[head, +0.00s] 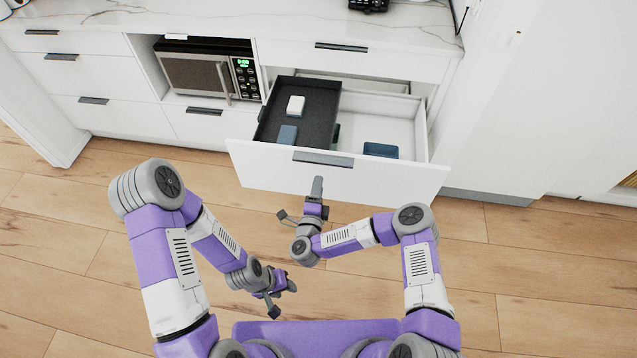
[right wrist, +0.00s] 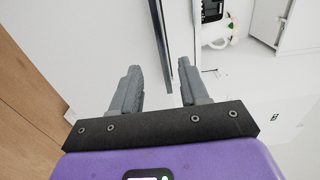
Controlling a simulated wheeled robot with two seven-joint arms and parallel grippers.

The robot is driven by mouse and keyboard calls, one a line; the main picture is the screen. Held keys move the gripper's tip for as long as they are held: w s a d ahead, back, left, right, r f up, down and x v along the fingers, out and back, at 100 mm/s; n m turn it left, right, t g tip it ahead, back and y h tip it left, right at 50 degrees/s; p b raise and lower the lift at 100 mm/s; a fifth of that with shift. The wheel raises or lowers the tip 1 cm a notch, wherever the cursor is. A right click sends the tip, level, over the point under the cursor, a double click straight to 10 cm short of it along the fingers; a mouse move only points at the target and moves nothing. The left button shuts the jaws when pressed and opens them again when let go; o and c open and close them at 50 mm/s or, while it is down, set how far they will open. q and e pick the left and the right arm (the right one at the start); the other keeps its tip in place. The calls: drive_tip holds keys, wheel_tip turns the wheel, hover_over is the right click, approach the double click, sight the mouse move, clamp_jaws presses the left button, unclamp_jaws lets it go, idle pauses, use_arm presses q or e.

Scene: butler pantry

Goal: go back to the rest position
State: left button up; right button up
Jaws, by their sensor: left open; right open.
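My right gripper (head: 301,201) is open and empty, just in front of the pulled-out drawer's white front (head: 400,174), near its dark handle (head: 323,159). In the right wrist view, its two grey fingers (right wrist: 160,92) are spread apart with nothing gripped between them. A dark bar shows close to the right finger; I cannot tell whether they touch. My left gripper (head: 283,298) is open and empty, lower in the head view, over the wood floor and close to my body.
The open drawer holds a dark tray (head: 314,97) at its left, with a white block (head: 296,105) and a blue block (head: 288,134) in it. A blue item (head: 380,150) lies at the drawer's right. A microwave (head: 205,72) stands left. The floor (head: 540,270) at right is clear.

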idle(0.4)
drive_tip(key=s+a+f+n+g+y+p, duration=0.1)
drive_tip(key=s+a+f+n+g+y, duration=0.1)
drive_tip(key=s+f+n+g+y, duration=0.9)
drive_tip(key=s+d+r+n+g+h, duration=0.1)
drive_tip(key=s+d+n+g, duration=0.2)
drive_tip(key=s+d, duration=0.2)
drive_tip(key=s+d+r+n+g+h+p, duration=0.1)
drive_tip(key=s+d+r+n+g+h, duration=0.1)
drive_tip(key=s+d, duration=0.4)
drive_tip(key=s+n+g, duration=0.1)
drive_tip(key=s, duration=0.4)
drive_tip(key=shift+s+h, duration=0.3)
